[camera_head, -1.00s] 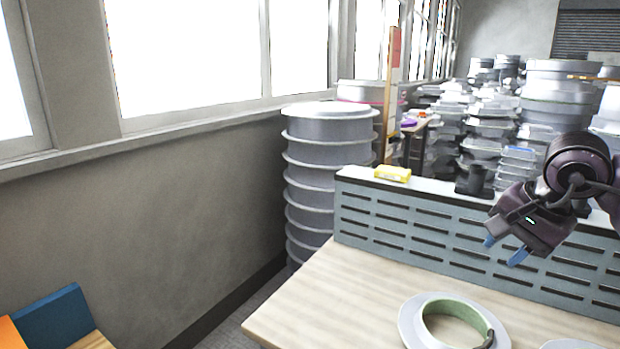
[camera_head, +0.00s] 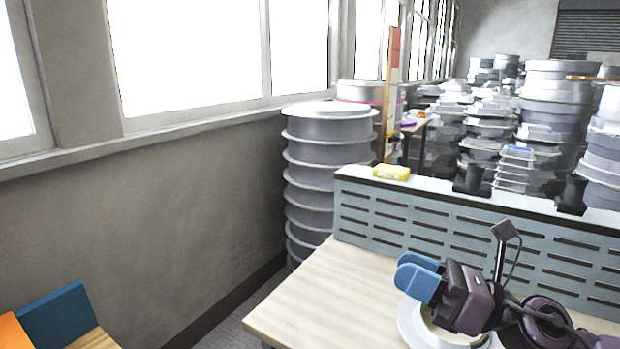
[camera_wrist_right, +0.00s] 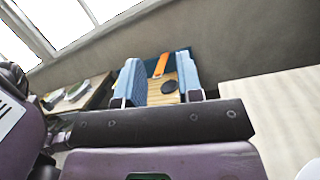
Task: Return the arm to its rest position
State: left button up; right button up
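My right gripper (camera_head: 416,272) is at the lower right of the head view, over the wooden table (camera_head: 320,300). Its two blue fingers point left. In the right wrist view, the fingers (camera_wrist_right: 160,80) stand apart with nothing held between them. The right arm comes in from the lower right corner. My left gripper and left arm are not in view.
A pale round mould (camera_head: 408,328) lies on the table, partly hidden by my right gripper. A slotted grey-blue panel (camera_head: 400,225) borders the table's far side, with a yellow block (camera_head: 391,172) on top. Stacked round moulds (camera_head: 325,175) stand beyond. The table's left part is clear.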

jog(key=s+d+f+m+t+h, duration=0.15)
jog(key=d+f+m+h, duration=0.45)
jog(key=m, duration=0.6)
jog(key=d+f+m+t+h, duration=0.4)
jog(key=m+h, duration=0.4)
jog(key=m, duration=0.4)
jog(key=s+d+f+m+t+h, duration=0.15)
jog(key=d+f+m+h, duration=0.45)
jog(key=m, duration=0.6)
jog(key=s+a+f+m+g, duration=0.2)
jog(key=s+f+m+g, duration=0.9)
jog(key=s+f, duration=0.6)
pick_arm(q)
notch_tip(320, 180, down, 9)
jog(key=b, duration=0.9)
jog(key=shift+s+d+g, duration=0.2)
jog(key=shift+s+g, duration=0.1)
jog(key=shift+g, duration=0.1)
pick_arm(e)
jog(key=w+f+n+t, duration=0.1)
jog(key=w+f+t, duration=0.1)
jog(key=f, duration=0.6)
jog(key=w+f+n+t+y, duration=0.1)
jog(key=w+f+t, duration=0.2)
jog(key=f, duration=0.6)
jog(key=shift+a+f+t, duration=0.3)
jog(key=shift+a+t, duration=0.05)
jog(key=shift+t, duration=0.25)
jog(key=shift+w, duration=0.1)
